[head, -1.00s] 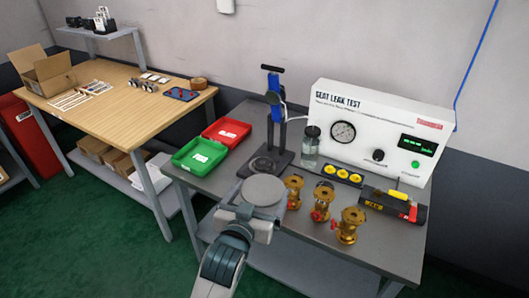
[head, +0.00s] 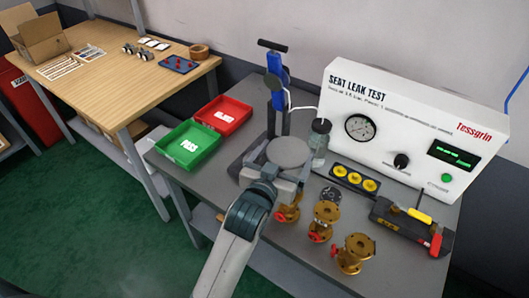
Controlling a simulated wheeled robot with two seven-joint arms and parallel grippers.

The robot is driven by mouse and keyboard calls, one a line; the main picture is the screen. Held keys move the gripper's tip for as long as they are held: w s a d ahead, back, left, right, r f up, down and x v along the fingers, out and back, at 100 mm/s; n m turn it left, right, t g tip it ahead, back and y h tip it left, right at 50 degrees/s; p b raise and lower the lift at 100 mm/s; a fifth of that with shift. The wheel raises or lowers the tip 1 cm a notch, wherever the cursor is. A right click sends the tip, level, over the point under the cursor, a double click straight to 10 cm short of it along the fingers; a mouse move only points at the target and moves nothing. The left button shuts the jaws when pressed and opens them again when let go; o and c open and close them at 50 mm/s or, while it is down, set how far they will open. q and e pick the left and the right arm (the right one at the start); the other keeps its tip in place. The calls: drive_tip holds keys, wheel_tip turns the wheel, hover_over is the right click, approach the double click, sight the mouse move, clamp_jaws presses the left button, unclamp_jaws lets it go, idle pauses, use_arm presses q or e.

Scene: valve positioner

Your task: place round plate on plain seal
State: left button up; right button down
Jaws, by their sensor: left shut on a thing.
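My left gripper (head: 272,172) is shut on a grey round plate (head: 289,152) and holds it flat in front of the blue clamp stand (head: 276,85). The plate and gripper hide most of the stand's base, so I cannot tell whether the plate touches anything there. The plain seal cannot be made out; whatever lies on the stand's base is covered. My right gripper is not in view.
A green tray (head: 160,158) and a red tray (head: 203,126) lie left of the stand. A glass bottle (head: 319,140) stands right of the plate. Several brass valves (head: 353,253) stand at the front. The white seat leak tester (head: 420,95) fills the back right.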

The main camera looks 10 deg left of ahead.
use_arm(q)
drive_tip(key=shift+w+f, duration=0.1)
drive_tip(key=shift+w, duration=0.2)
drive_tip(key=shift+s, duration=0.15)
drive_tip(key=w+a+f, duration=0.2)
drive_tip(key=a, duration=0.1)
drive_tip(key=w+a+f+p, duration=0.1)
drive_tip(key=w+a+f, duration=0.1)
drive_tip(key=a, duration=0.1)
drive_tip(key=w+a+f+p, duration=0.1)
drive_tip(key=w+a+f, duration=0.1)
drive_tip(key=a+f, duration=0.1)
drive_tip(key=shift+a, duration=0.55)
wheel_tip(320, 180, down, 3)
drive_tip(key=shift+s+r+p, duration=0.1)
drive_tip(key=shift+p, duration=0.5)
drive_tip(key=shift+f, duration=0.55)
